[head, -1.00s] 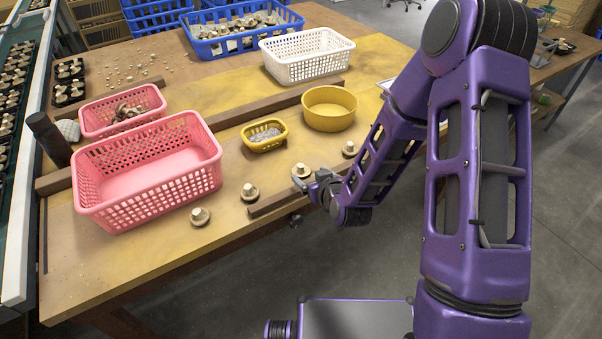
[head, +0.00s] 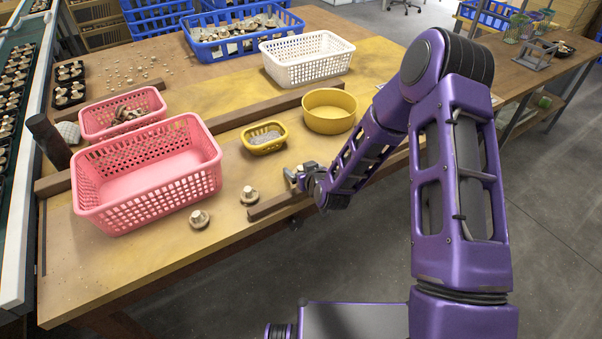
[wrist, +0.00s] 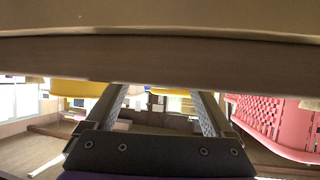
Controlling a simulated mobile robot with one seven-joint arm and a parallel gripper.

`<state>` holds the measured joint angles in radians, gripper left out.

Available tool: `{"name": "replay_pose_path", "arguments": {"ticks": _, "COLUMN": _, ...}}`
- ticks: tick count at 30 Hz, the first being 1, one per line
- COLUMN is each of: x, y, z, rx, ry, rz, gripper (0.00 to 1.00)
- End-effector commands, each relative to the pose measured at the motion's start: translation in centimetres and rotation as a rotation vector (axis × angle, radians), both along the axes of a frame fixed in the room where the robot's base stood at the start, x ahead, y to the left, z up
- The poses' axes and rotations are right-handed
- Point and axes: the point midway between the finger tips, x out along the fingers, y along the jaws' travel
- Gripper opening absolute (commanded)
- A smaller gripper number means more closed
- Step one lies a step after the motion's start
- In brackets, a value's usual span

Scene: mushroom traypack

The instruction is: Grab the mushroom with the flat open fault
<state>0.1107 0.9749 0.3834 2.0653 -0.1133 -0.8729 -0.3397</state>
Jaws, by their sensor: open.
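Two pale mushrooms with upright stems stand on the table's front part in the head view: a left one (head: 200,218) and one further right (head: 249,195). Which has the flat open fault I cannot tell. My gripper (head: 292,176) is low at the table's front edge, right of both. It is open in the wrist view (wrist: 160,92), fingers apart. A small pale patch shows by the fingers in the head view; whether it is a mushroom is unclear. The two mushrooms seen earlier near the gripper and arm are not clearly visible now.
A pink basket (head: 210,184), a smaller pink basket (head: 88,128), a small yellow basket (head: 264,147), a yellow bowl (head: 330,124) and a white basket (head: 310,73) stand behind. A wooden strip (head: 268,207) lies by my gripper. A brown band (wrist: 160,56) crosses the wrist view closely.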

Motion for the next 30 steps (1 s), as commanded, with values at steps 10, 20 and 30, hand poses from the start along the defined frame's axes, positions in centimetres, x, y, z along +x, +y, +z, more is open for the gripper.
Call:
{"name": "replay_pose_path", "arguments": {"ticks": 10, "x": 0.0, "y": 0.0, "z": 0.0, "rx": 0.0, "ry": 0.0, "rz": 0.0, "gripper": 0.28}}
{"name": "replay_pose_path", "arguments": {"ticks": 20, "x": 0.0, "y": 0.0, "z": 0.0, "rx": 0.0, "ry": -0.001, "rz": 0.0, "gripper": 0.0}}
{"name": "replay_pose_path", "arguments": {"ticks": 30, "x": 0.1, "y": 0.0, "z": 2.6, "rx": -0.001, "ry": -0.006, "rz": 0.001, "gripper": 0.0}}
